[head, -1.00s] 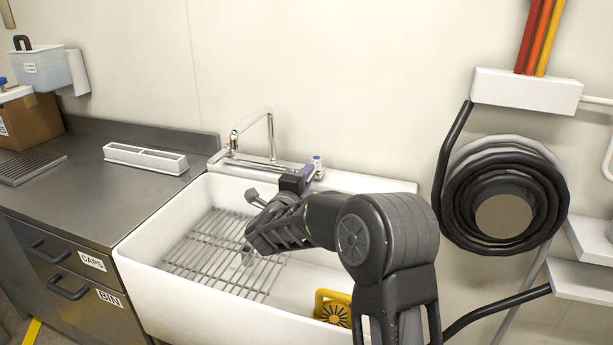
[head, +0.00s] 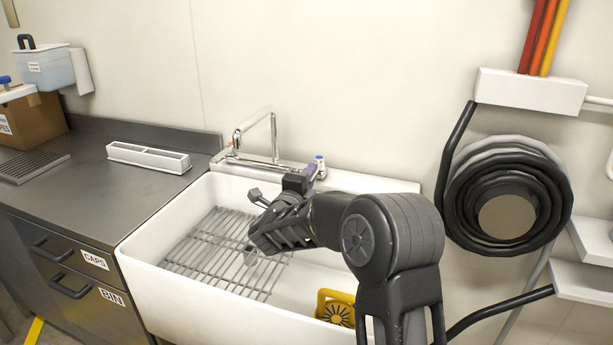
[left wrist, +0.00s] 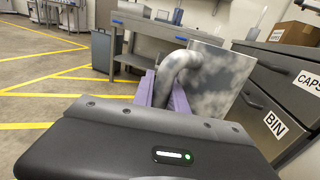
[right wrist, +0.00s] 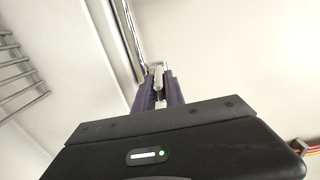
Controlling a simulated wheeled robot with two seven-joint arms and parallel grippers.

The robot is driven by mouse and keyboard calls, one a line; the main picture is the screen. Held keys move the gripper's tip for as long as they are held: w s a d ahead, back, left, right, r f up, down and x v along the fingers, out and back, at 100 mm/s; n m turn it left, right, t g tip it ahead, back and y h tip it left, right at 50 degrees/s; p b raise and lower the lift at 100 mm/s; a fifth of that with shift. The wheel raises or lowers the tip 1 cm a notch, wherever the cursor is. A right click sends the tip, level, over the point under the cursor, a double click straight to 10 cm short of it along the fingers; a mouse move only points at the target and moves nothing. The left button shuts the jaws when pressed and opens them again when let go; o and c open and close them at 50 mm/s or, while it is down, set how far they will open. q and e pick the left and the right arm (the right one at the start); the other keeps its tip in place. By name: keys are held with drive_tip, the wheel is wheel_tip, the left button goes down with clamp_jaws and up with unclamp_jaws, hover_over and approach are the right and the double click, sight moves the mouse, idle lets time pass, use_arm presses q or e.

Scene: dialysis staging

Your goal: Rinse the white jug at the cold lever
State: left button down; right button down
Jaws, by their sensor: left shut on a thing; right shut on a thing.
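My right gripper (head: 308,174) is at the back rim of the sink, by the blue-topped cold tap (head: 320,163). In the right wrist view its purple fingers (right wrist: 158,88) are shut on a slim chrome lever (right wrist: 158,72). My left gripper (left wrist: 165,88) is outside the head view. Its purple fingers are shut on a curved grey handle (left wrist: 178,62) of a vessel with a flat, mottled grey-white side (left wrist: 215,88), probably the white jug. Its mouth and inside are hidden. The chrome spout (head: 273,135) arches over the sink; I cannot make out water.
The white sink (head: 180,300) holds a grey wire rack (head: 205,262) and a yellow item (head: 337,308). A steel counter (head: 95,200) with a white tray (head: 148,157) lies left. A black hose reel (head: 455,205) hangs right. My right arm covers part of the sink.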

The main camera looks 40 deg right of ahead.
drive_tip(key=n+t+y+b, duration=0.1)
drive_tip(key=b, duration=0.1)
drive_tip(key=s+d+n+t+y+b, duration=0.1)
drive_tip(key=n+t+y+b, duration=0.1)
drive_tip(key=b, duration=0.1)
drive_tip(key=shift+s+d+b, duration=0.15)
drive_tip(key=shift+s+b, duration=0.05)
drive_tip(key=shift+b, duration=0.15)
drive_tip(key=c, duration=1.4)
unclamp_jaws()
drive_tip(key=v, duration=1.2)
